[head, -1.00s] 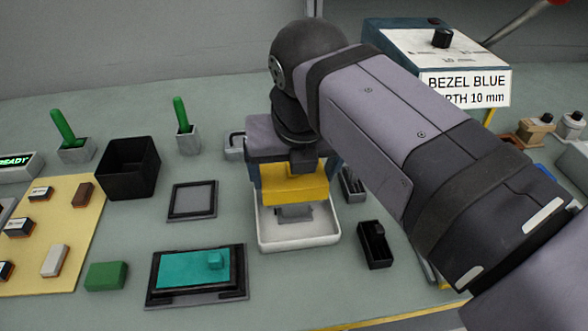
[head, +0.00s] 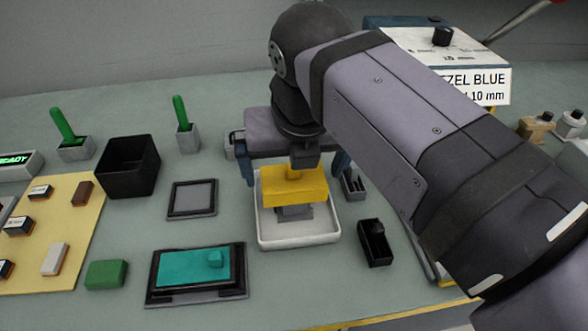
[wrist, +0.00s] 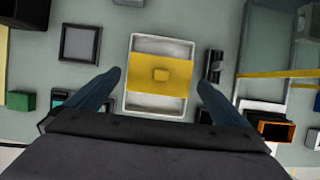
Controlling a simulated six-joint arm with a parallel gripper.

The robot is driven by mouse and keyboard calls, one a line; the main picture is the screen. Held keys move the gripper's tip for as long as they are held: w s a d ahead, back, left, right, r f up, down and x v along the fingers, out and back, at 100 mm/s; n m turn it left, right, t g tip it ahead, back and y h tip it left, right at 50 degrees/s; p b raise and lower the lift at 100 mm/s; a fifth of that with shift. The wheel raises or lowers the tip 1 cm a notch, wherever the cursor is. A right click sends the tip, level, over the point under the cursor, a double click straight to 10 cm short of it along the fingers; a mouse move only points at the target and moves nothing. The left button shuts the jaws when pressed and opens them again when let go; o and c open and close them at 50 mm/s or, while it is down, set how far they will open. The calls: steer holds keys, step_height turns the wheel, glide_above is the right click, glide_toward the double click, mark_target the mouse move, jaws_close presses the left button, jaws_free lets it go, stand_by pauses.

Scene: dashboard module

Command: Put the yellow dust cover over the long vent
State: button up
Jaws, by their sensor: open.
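The yellow dust cover (head: 300,190) is a flat block with a small knob on top. It sits level on a grey block (head: 293,213) inside a white tray (head: 298,241). In the wrist view the cover (wrist: 143,84) spans the middle of the tray (wrist: 152,108). My gripper (head: 293,176) is above the cover with its blue fingers spread wide on either side of it. The wrist view shows the open fingers (wrist: 160,78) with no contact on the cover visible. I cannot tell for certain which thing is the long vent.
A small dark holder (head: 375,245) stands right of the tray, with a grey one (head: 353,186) behind it. A framed grey plate (head: 192,199), a teal panel (head: 190,268), a green block (head: 106,274) and a black bin (head: 128,168) lie left. A labelled box (head: 445,50) stands behind my arm.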

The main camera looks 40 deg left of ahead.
steer(key=shift+p+v, duration=0.55)
steer(key=shift+v, duration=2)
